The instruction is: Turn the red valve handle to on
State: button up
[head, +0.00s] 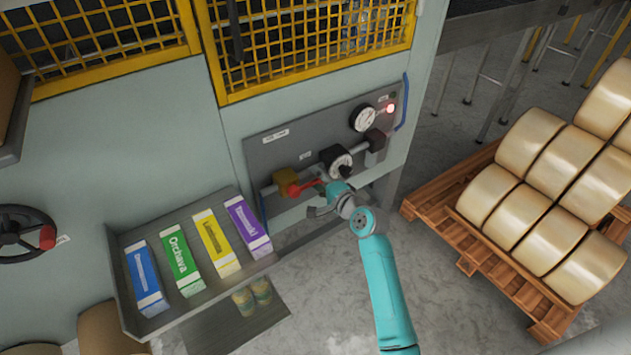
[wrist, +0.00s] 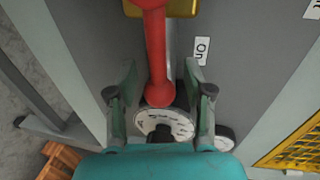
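The red valve handle (head: 306,187) extends to the right from a yellow valve body (head: 285,181) on the grey panel, along a pipe. In the wrist view the red handle (wrist: 156,50) runs down the middle and ends in a round knob. An "On" label (wrist: 201,50) is to the right of it. My gripper (head: 326,198) is at the handle's free end. In the wrist view my gripper (wrist: 160,75) is open, with one finger on each side of the handle and gaps visible between. Whether the fingers reach the handle's depth is hard to tell.
A dial (head: 338,162) sits just beyond the handle's end, with a gauge (head: 364,119) and lit red lamp (head: 390,108) above right. A tray (head: 190,307) of coloured cartons juts out at left. A wooden pallet (head: 467,264) of rolls stands at right.

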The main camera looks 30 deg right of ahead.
jog(key=shift+a+f, duration=0.1)
jog(key=shift+a, duration=0.1)
jog(key=shift+s, duration=0.45)
jog(key=s+r, duration=0.2)
jog(key=s, duration=0.9)
jog(key=shift+d+r, duration=0.2)
jog(key=shift+d, duration=0.05)
